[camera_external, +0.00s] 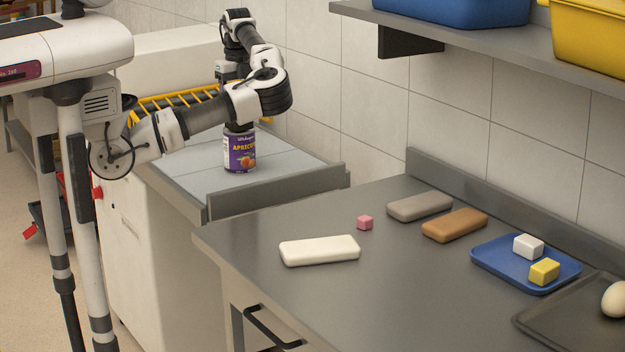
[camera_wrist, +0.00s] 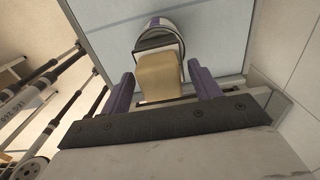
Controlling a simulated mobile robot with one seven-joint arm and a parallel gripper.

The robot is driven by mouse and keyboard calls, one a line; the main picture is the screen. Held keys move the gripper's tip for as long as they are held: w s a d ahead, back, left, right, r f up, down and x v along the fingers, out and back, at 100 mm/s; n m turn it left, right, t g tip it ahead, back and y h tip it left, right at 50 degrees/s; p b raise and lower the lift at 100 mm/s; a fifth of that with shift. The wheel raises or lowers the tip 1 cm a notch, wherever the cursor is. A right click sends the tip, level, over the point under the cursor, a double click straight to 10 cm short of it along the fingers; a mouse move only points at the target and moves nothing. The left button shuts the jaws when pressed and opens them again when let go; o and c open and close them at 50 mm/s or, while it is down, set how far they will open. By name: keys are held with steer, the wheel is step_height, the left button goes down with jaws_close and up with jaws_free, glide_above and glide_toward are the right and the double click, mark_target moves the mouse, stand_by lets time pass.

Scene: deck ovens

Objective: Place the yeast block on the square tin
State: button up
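A beige block, which I take as the yeast block (camera_wrist: 159,78), shows in the wrist view between the purple fingers of my gripper (camera_wrist: 161,67). Narrow gaps show beside the block, so the fingers look open around it. Behind it is a tin (camera_wrist: 152,30) with a pale rim. In the external view the tin (camera_external: 240,152) has a purple apricot label and stands upright on the far counter, directly under my gripper. The block is hidden there. It overlaps the tin's top in the wrist view; I cannot tell whether it rests on it.
The pale far counter (camera_external: 195,168) has a raised grey edge (camera_external: 280,190). On the steel table (camera_external: 300,215) lie a cream bar (camera_external: 320,250), pink cube (camera_external: 365,222), grey bar (camera_external: 420,206), brown bar (camera_external: 455,225) and blue tray (camera_external: 500,265) with two small blocks. A shelf (camera_external: 460,30) overhangs.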

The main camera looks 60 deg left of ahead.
step_height(320, 180, up, 12)
steer(key=b, duration=0.1)
steer(key=shift+r, duration=0.15)
stand_by(0.4)
